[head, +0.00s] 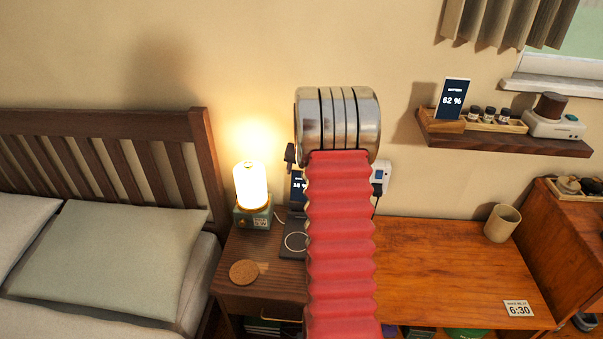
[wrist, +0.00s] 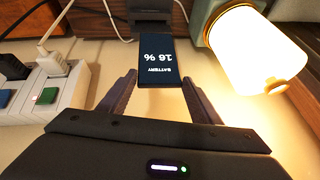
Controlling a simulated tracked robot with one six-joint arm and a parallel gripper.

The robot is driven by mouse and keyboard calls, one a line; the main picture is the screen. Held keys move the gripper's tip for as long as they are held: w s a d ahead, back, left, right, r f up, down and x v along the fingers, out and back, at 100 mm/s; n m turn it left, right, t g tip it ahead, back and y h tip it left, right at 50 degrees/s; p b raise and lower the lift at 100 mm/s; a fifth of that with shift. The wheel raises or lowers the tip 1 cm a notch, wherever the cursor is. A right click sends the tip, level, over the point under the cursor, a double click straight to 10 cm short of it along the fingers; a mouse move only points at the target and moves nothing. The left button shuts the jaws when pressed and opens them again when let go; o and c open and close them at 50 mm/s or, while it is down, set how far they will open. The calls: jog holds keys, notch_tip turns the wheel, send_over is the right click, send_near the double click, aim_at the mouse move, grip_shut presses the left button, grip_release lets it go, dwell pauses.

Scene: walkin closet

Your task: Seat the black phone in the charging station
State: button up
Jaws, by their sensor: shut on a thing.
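The black phone (wrist: 161,52) is held between the two fingertips of my gripper (wrist: 160,78). Its screen reads 16 % and appears upside down in the wrist view. In the head view part of the phone (head: 298,186) shows left of my arm, above the dark charging station (head: 293,246) with its pale ring, on the nightstand. A dark part of the station (wrist: 150,10) shows at the top of the wrist view, beyond the phone's far end. I cannot tell whether they touch. My arm hides most of my gripper in the head view.
A lit lamp (head: 250,187) stands close left of the station and shows at right in the wrist view (wrist: 255,50). A white power strip (wrist: 45,95) with plugs and cables is at left there. A cork coaster (head: 244,272) lies on the nightstand (head: 262,290).

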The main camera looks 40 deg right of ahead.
jog(key=shift+f, duration=0.15)
jog(key=shift+f, duration=1.9)
jog(key=shift+s+d+g+h, duration=0.15)
jog(key=shift+s+g+h, duration=0.2)
jog(key=shift+g, duration=0.25)
jog(key=shift+w+a+t, duration=0.55)
jog(key=shift+w+t, duration=0.05)
jog(key=shift+w, duration=0.2)
dwell(0.4)
jog(key=shift+s+d+g, duration=0.6)
jog(key=shift+s, duration=0.15)
dwell(1.0)
jog(key=shift+f, duration=0.65)
